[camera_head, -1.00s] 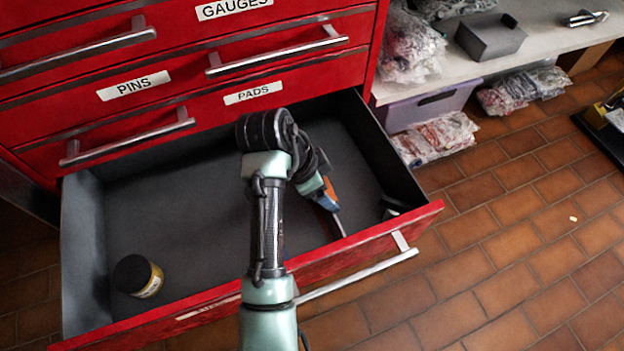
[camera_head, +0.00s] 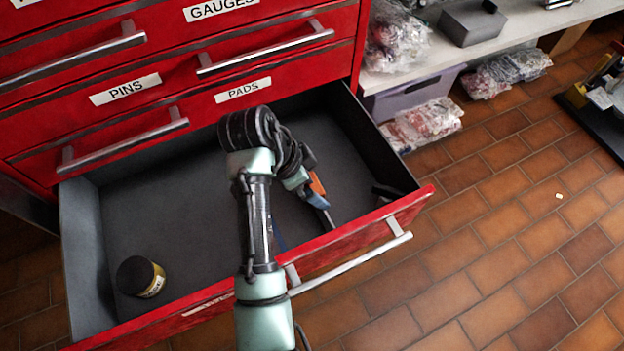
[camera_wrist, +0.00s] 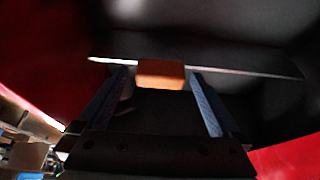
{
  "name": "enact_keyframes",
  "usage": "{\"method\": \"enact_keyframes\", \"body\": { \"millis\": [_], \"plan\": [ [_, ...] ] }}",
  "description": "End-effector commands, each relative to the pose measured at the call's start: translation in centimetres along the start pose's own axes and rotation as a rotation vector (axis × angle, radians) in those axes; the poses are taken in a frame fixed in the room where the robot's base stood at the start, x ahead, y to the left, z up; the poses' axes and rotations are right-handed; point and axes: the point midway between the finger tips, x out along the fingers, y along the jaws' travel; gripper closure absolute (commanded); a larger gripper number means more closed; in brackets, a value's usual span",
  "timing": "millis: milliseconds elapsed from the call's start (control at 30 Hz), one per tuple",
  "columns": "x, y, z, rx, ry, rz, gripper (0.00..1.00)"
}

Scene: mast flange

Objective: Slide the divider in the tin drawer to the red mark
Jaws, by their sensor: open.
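The open tin drawer (camera_head: 160,215) has a dark grey inside and a red front. The divider (camera_wrist: 240,69) shows in the wrist view as a dark plate with a thin pale top edge. An orange block (camera_wrist: 160,69) sits at its middle; orange also shows in the head view (camera_head: 316,184). My gripper (camera_wrist: 160,86) is open, its two blue fingers pointing toward the divider with the orange block between their tips. Contact cannot be told. In the head view my arm hides much of the divider and gripper. I cannot make out a red mark.
A dark jar with a yellow label (camera_head: 140,277) stands in the drawer's front left. A small dark object (camera_head: 388,192) lies near its right wall. The cabinet's upper drawers are shut, with projecting handles (camera_head: 265,50). A shelf (camera_head: 400,75) with bagged goods stands at right.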

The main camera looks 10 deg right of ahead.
Motion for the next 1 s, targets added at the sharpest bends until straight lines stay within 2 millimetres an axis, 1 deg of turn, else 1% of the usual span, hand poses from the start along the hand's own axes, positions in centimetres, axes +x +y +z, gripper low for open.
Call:
{"method": "enact_keyframes", "body": {
  "millis": [33, 167, 300, 400, 500, 600, 700, 1000],
  "plan": [
    [-1.1, -0.1, -0.2, -0.001, 0.001, -0.002, 0.0],
    [-3.8, -0.1, -0.3, 0.0, 0.001, -0.002, 0.0],
    [-7.2, -0.1, -0.3, -0.001, 0.001, -0.004, 0.0],
    [-9.1, -0.1, -0.3, -0.001, 0.0, -0.003, 0.0],
    [-10.7, -0.1, -0.2, -0.001, 0.0, -0.003, 0.0],
    [-11.7, 0.0, -0.1, -0.001, 0.0, -0.001, 0.0],
    [-12.2, 0.0, -0.1, 0.0, 0.0, -0.001, 0.0],
    [-12.3, 0.0, 0.0, 0.0, 0.0, 0.0, 0.0]
  ]
}}
